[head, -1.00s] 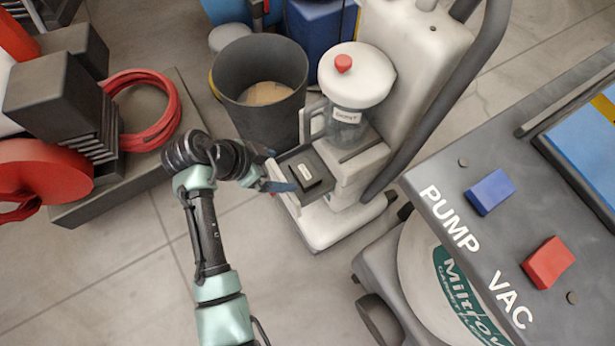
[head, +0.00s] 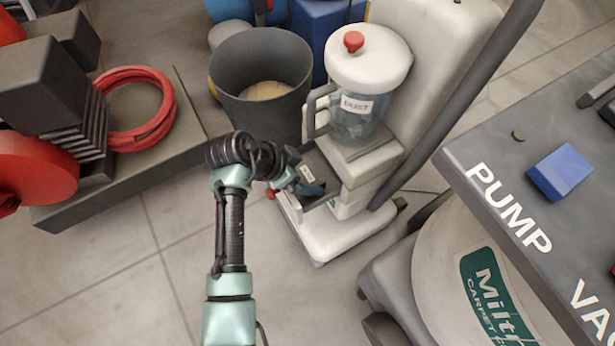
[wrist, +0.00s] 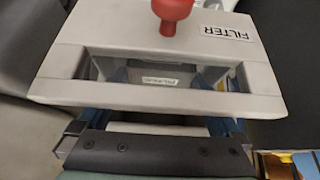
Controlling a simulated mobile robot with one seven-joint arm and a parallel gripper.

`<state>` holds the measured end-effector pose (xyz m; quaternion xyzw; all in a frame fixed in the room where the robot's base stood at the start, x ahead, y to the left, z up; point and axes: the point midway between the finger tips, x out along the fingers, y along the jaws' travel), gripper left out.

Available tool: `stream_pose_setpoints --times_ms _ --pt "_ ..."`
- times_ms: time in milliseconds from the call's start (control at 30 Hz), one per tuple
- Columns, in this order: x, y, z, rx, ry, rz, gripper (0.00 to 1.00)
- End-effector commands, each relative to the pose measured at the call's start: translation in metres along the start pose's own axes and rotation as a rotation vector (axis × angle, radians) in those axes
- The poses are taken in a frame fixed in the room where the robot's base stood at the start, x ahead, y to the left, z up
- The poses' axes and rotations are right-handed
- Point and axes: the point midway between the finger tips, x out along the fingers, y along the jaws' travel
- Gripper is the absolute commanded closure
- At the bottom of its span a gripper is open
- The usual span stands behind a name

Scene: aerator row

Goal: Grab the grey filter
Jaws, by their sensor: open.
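The grey filter (head: 309,172) is a dark block with a small pale label, lying in the open drawer at the front of the white vacuum. My gripper (head: 312,188) is open at this drawer, its blue fingers close to the filter and covering part of it. In the wrist view my gripper (wrist: 162,75) has its fingers spread inside the drawer opening, partly hidden by the pale drawer edge (wrist: 80,92). A pale label (wrist: 157,83) shows between the fingers. Whether the fingers touch the filter, I cannot tell.
The drawer front has a red knob (wrist: 172,10) and a FILTER label. A clear dust canister (head: 362,120) stands just above the drawer. A dark bin (head: 262,85) is behind my arm, and a PUMP/VAC machine (head: 490,220) is at right. Floor at lower left is clear.

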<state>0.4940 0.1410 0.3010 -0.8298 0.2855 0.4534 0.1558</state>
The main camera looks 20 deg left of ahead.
Motion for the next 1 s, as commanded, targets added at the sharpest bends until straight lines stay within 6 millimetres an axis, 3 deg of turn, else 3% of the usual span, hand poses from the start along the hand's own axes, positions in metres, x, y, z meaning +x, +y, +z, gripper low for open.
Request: stream_pose_setpoints --times_ms 167,200,533,1000 --pt "-0.0005 -0.0001 -0.0005 0.0 0.0 0.0 0.0" --pt "-0.0005 -0.0001 -0.0005 0.0 0.0 0.0 0.04" --pt "-0.0007 -0.0002 -0.0003 0.0 0.0 -0.001 0.61" --pt "-0.009 0.0002 -0.0027 -0.001 0.0 0.0 0.61"
